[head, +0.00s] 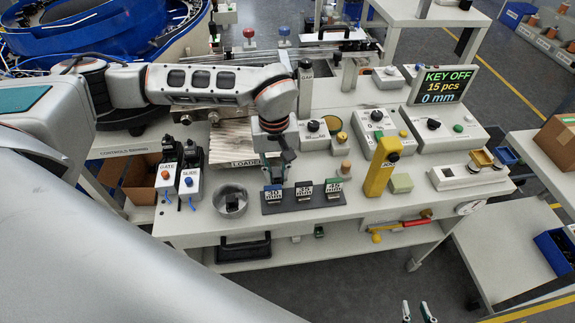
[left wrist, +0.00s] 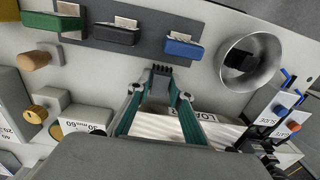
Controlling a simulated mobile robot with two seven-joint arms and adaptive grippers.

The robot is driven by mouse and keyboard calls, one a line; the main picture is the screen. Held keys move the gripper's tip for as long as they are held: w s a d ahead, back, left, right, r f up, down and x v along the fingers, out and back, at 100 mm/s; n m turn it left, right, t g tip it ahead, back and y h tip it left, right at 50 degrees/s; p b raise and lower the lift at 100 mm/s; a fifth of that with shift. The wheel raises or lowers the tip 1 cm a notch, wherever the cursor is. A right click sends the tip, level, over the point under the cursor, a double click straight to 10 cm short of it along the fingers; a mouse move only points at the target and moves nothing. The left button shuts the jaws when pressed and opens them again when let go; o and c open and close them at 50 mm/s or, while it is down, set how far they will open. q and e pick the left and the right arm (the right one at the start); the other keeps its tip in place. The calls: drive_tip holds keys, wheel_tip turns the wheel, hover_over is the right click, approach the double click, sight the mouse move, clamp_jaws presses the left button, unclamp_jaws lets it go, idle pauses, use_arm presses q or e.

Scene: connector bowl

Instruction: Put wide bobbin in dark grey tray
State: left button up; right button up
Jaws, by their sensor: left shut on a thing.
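My left gripper (head: 273,172) points down just behind the dark grey board (head: 272,209) with blue, black and green marked blocks. In the left wrist view its teal fingers (left wrist: 160,95) are closed on a small dark ridged piece (left wrist: 160,78); I cannot tell whether this is the wide bobbin. The held piece is hardly visible in the head view. My right gripper (head: 416,312) shows only its two spread fingertips at the bottom edge, empty. Copper-coloured bobbins (head: 533,20) stand in a rack at the far top right. I cannot clearly identify a dark grey tray.
A metal bowl (head: 231,201) holding a dark piece stands left of the board. A yellow post (head: 380,167) stands to the right. Two switch boxes (head: 189,182) stand left of the bowl. A red-handled tool (head: 405,224) hangs at the table's front.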

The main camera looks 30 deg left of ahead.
use_arm(q)
drive_tip(key=shift+w+d+f, duration=0.15)
drive_tip(key=shift+w, duration=0.3)
drive_tip(key=w, duration=0.1)
drive_tip(key=w+d, duration=0.1)
drive_tip(key=w, duration=0.1)
drive_tip(key=shift+w+p, duration=0.15)
drive_tip(key=shift+p, duration=0.15)
drive_tip(key=shift+a+f, duration=0.1)
drive_tip(key=shift+f, duration=0.55)
drive_tip(key=shift+f, duration=0.1)
drive_tip(key=o, duration=0.8)
